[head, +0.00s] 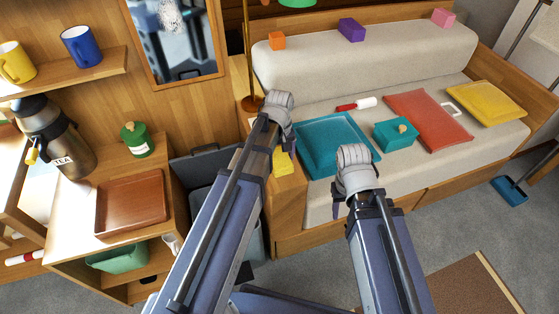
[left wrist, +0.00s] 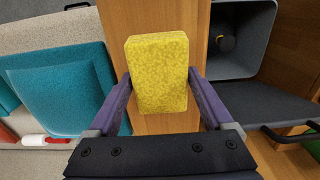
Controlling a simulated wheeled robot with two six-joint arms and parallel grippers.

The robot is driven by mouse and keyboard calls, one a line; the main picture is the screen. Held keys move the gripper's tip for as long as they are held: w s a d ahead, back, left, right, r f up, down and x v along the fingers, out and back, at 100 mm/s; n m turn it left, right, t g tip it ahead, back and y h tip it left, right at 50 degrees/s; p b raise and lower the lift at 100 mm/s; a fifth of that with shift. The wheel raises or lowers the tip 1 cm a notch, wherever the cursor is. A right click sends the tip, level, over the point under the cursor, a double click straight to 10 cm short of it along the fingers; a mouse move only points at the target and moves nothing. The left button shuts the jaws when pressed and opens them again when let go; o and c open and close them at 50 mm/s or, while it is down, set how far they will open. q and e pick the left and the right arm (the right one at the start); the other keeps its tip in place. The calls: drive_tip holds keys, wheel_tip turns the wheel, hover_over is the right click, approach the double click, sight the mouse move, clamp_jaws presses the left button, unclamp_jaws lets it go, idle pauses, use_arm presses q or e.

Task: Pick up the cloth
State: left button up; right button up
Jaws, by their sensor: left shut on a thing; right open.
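The yellow cloth (left wrist: 158,72) is a thick, speckled, block-shaped pad. It stands between the two fingers of my left gripper (left wrist: 160,76) in the left wrist view, with a finger against each side. In the head view only part of the cloth (head: 283,163) shows, beside my left arm and over the wooden end of the bench. My left gripper is shut on it; whether it touches the wood below is unclear. My right gripper (head: 354,170) is empty and open near the front of the bench seat, its fingers mostly hidden by its wrist.
A teal tray (head: 325,148) lies on the seat, with a teal box (head: 396,134), a red cushion or mat (head: 430,122) and a yellow one (head: 487,103) further right. A dark grey bin (left wrist: 240,45) stands beside the wooden end. A brown tray (head: 131,203) is on the left cabinet.

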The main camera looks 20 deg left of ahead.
sight(279, 157)
use_arm(q)
drive_tip(key=c, duration=0.7)
wheel_tip(279, 157, up, 10)
drive_tip(key=p, duration=1)
drive_tip(key=o, duration=1)
drive_tip(key=shift+c, duration=0.2)
drive_tip(key=c, duration=0.6)
drive_tip(key=shift+s, duration=0.1)
